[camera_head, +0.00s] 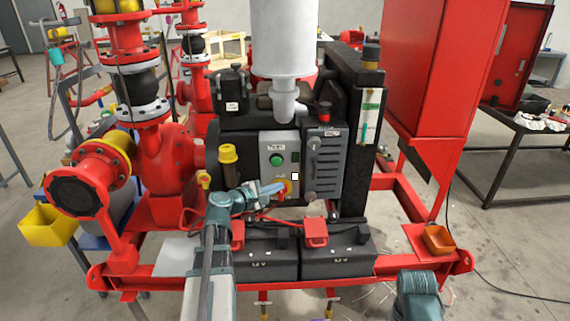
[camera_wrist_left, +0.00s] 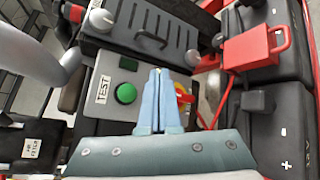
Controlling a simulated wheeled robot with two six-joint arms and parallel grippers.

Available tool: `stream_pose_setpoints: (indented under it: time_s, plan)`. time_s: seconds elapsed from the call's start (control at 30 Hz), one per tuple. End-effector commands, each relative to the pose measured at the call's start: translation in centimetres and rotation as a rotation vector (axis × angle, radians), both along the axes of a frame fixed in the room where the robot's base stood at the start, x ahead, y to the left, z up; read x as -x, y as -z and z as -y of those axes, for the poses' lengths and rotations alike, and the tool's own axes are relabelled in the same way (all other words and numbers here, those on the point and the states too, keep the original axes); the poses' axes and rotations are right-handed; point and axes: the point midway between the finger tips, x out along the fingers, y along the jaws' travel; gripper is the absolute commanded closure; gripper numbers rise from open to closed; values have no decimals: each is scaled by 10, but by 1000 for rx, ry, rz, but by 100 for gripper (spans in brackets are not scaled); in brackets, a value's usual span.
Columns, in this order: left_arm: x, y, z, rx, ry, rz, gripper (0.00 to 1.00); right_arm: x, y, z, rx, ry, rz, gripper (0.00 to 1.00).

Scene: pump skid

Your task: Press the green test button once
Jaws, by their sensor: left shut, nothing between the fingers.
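The green test button (camera_head: 277,160) sits on a grey control box (camera_head: 267,146) on the front of the pump skid, under a small TEST label. In the left wrist view the green button (camera_wrist_left: 125,93) is left of the fingers, beside the TEST label (camera_wrist_left: 103,89). My left gripper (camera_head: 283,186) is shut and empty, in front of the lower part of the box. In the left wrist view its fingertips (camera_wrist_left: 158,73) are to the right of the button and apart from it in the picture. My right gripper is not in view; part of my right arm shows at the bottom right.
A red-and-yellow switch (camera_wrist_left: 184,97) is just behind my left fingers. Two black batteries (camera_head: 338,262) with red terminal covers (camera_head: 315,232) stand below the box. A grey vented unit (camera_head: 323,165) is to its right. Red pump pipework (camera_head: 165,160) stands at left.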

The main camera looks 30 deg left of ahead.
Motion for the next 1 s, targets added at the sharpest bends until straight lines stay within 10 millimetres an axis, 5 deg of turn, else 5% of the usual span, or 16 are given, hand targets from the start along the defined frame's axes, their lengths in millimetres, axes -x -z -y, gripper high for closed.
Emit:
stream_pose_setpoints:
  time_s: [0.13,0.67,1.0]
  plan:
    - [1,-5,-13,29,-33,15,100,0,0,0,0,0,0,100]
    - [-3,-5,-16,30,-34,16,100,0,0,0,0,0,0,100]
    - [-31,-5,-33,30,-33,15,100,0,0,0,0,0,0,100]
